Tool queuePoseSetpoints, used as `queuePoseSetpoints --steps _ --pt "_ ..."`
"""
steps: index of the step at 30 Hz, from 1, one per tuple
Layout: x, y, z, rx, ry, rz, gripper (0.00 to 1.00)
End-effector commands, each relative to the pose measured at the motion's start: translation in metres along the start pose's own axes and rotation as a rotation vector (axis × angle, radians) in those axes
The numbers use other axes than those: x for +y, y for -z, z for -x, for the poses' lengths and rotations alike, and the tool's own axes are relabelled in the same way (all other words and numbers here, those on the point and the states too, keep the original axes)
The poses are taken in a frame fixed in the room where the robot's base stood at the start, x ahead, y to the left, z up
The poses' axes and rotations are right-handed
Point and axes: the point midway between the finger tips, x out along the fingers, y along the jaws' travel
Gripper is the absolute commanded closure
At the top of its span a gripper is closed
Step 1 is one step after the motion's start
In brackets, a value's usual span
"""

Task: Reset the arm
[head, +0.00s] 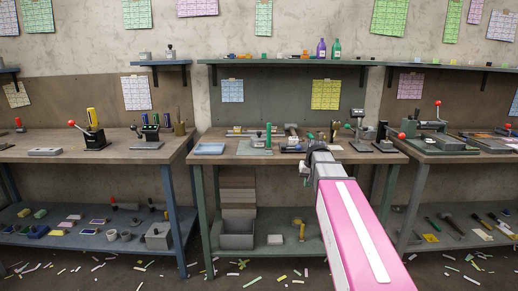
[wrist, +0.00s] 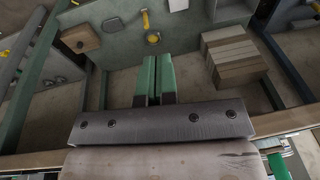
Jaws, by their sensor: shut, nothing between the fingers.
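My arm, pink with a white stripe, reaches forward from the lower right in the head view. My gripper (head: 306,172) is at its far end, in front of the middle workbench (head: 228,160) near its front edge. In the wrist view my gripper (wrist: 155,75) shows two green fingers side by side, pressed together with nothing between them. The arm hides part of the bench's right side and the lower shelf.
Tools and a blue tray (head: 209,149) lie on the middle bench. A grey bin (head: 237,236) stands on its lower shelf (head: 275,251). Scraps litter the floor.

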Motion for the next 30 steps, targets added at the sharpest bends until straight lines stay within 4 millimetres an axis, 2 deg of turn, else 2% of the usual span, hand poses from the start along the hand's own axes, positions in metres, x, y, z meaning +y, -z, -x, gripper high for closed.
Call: queuePoseSetpoints --steps 1,6,12,18,24,30 --pt "0.000 -0.021 -0.018 -0.016 -0.007 0.001 1.00" --pt "0.001 -0.072 -0.068 -0.055 -0.029 0.004 1.00" --pt "0.002 -0.135 -0.118 -0.101 -0.056 0.013 1.00" --pt "0.004 -0.196 -0.155 -0.143 -0.081 0.024 1.00" --pt "0.005 -0.231 -0.174 -0.167 -0.097 0.033 1.00" --pt "0.005 -0.238 -0.179 -0.170 -0.101 0.036 1.00"
